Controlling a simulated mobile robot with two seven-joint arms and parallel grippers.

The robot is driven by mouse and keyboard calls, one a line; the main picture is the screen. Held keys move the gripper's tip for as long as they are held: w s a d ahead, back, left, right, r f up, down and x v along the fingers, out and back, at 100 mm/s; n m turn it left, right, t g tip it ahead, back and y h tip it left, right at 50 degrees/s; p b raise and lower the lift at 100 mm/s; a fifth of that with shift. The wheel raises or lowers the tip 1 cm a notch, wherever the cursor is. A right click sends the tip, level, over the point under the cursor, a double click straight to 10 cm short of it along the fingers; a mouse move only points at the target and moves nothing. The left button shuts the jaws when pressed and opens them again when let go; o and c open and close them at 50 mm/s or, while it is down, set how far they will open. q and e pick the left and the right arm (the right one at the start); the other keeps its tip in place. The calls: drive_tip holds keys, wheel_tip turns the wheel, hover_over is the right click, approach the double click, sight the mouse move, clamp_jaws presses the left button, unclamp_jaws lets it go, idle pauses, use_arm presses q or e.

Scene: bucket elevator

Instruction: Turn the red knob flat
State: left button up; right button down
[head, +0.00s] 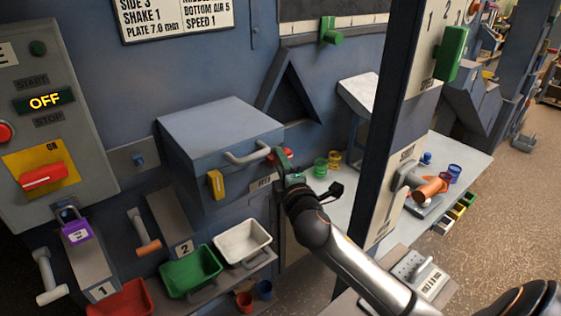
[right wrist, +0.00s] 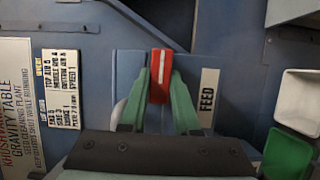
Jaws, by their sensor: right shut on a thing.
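A red knob (right wrist: 159,75) with a white stripe sits on the blue feed box (head: 215,130), beside the FEED label (right wrist: 207,97). In the right wrist view its long side and stripe run parallel to the line of the FEED lettering. My right gripper (right wrist: 160,92) has its green fingers closed on both sides of the knob. In the head view the gripper (head: 280,160) is at the box's right front, and only a bit of red shows there. Another red knob (head: 43,176), on a yellow plate marked ON, is on the left panel. My left gripper is not in view.
A grey bar handle (head: 248,154) is on the box front, close to my right gripper. A dark post (head: 395,125) rises right of my right forearm. White (head: 241,243) and green (head: 190,270) bins stand below the box.

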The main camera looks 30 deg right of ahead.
drive_tip(key=c, duration=0.6)
unclamp_jaws()
drive_tip(key=shift+c, duration=0.2)
drive_tip(key=b+v, duration=0.2)
drive_tip(key=v, duration=1)
drive_tip(key=shift+s, duration=0.25)
drive_tip(key=shift+r, duration=0.1)
